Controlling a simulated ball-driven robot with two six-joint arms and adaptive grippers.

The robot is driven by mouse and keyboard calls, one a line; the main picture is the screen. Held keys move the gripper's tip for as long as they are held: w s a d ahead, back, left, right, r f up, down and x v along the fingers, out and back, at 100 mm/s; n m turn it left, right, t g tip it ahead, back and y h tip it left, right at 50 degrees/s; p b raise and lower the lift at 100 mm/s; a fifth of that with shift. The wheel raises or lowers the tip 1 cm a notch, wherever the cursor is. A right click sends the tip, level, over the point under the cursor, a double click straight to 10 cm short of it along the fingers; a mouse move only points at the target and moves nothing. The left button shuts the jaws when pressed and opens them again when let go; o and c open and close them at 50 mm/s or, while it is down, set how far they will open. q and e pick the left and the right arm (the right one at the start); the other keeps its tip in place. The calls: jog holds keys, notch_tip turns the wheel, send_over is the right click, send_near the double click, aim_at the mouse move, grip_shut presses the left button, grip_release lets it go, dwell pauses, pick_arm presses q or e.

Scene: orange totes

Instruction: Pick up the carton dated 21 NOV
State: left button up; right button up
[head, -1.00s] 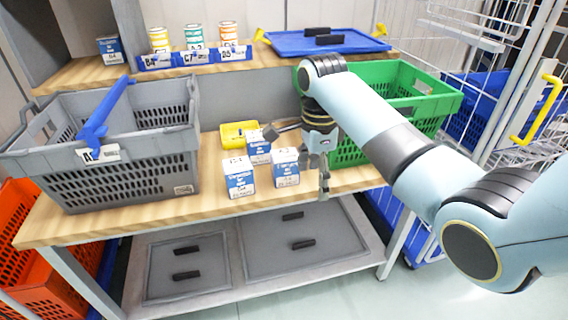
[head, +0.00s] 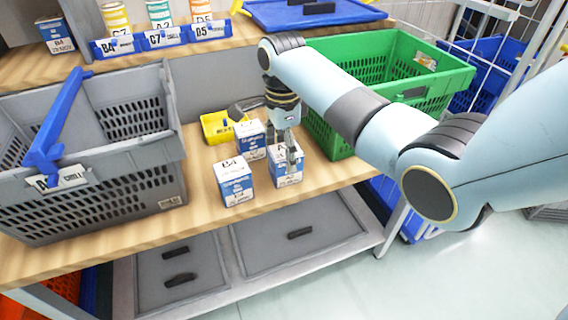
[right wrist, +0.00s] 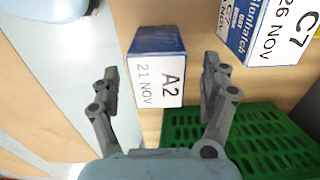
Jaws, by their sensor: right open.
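The carton dated 21 NOV, white and blue with A2 on its top, shows in the right wrist view (right wrist: 157,70) and at the right of the carton group in the head view (head: 287,178). It stands on the wooden shelf. My right gripper (head: 289,152) is just above it, pointing down. In the right wrist view its open fingers (right wrist: 160,88) lie to either side of the carton's top, with gaps. Beside it are the C7 carton dated 26 NOV (right wrist: 268,30), behind in the head view (head: 251,142), and a B4 carton (head: 235,184). My left gripper is out of view.
A green crate (head: 440,80) stands right of the cartons; its wall is also in the right wrist view (right wrist: 265,140). A grey basket with a blue handle (head: 110,160) stands left. A small yellow bin (head: 212,126) is behind. Cans in a blue rack (head: 158,40) stand above.

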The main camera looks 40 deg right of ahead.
aim_at(285, 168)
jog(key=shift+f, duration=0.8)
jog(key=f, duration=0.2)
jog(key=f+b, duration=0.1)
jog(key=shift+s+d+f, duration=0.25)
jog(key=shift+f, duration=0.1)
jog(key=shift+w+f, duration=0.1)
jog(key=shift+f, duration=0.25)
jog(key=shift+c, duration=0.3)
jog(key=c, duration=0.4)
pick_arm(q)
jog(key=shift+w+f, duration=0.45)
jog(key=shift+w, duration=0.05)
pick_arm(e)
jog(key=c, duration=0.9)
